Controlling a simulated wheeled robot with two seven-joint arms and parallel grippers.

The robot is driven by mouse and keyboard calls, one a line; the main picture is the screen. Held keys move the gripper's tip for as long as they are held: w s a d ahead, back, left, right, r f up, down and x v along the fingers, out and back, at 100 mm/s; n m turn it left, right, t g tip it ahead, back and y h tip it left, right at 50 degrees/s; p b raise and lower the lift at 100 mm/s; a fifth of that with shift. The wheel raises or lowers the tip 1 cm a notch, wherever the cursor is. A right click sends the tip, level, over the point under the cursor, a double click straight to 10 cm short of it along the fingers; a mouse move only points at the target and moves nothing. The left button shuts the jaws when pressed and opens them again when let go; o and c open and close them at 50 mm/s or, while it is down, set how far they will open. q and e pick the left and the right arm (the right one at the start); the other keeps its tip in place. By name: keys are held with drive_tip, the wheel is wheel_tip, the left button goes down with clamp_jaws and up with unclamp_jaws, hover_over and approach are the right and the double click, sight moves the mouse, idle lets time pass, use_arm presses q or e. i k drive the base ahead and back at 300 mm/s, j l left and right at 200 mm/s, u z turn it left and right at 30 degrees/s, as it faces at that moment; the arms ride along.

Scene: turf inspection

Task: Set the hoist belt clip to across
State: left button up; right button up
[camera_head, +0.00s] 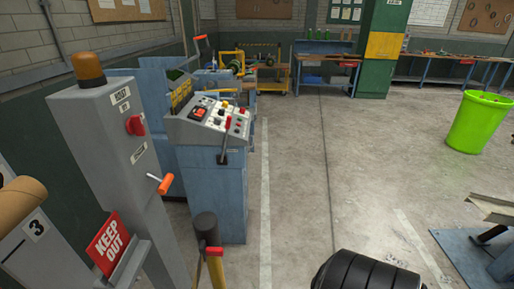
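A grey hoist post (108,150) stands at the left, with an amber beacon on top and a label reading HOIST. It carries a red knob (135,125) and a lever with an orange grip (166,184) on its right side. In front of it stands a short black-topped post (205,226). A red piece (214,252) with a yellow strip below it shows at this post; it may be the belt clip, and its lower part is cut off by the picture edge. Neither of my grippers is in view.
A red KEEP OUT sign (107,243) is at the lower left. A blue console (212,150) with buttons stands behind the hoist post. A green bin (478,122) is at the right. A black ribbed shape fills the bottom middle. The concrete floor (330,180) is mostly clear.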

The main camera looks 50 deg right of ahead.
sight(213, 252)
drive_tip(key=z, duration=1.05)
drive_tip(key=l+u, duration=0.2)
drive_tip(key=u, duration=0.5)
drive_tip(key=l+u, duration=0.25)
drive_tip(key=l, duration=0.4)
drive_tip(key=l+u, duration=0.2)
drive_tip(key=l, duration=0.5)
drive_tip(key=l+u, duration=0.25)
drive_tip(key=l, duration=0.45)
drive_tip(key=k+l+u, duration=0.2)
drive_tip(key=l, duration=0.45)
drive_tip(key=k+l, duration=0.1)
drive_tip(key=l, duration=0.9)
drive_tip(key=k+l, duration=0.15)
drive_tip(key=l, duration=0.35)
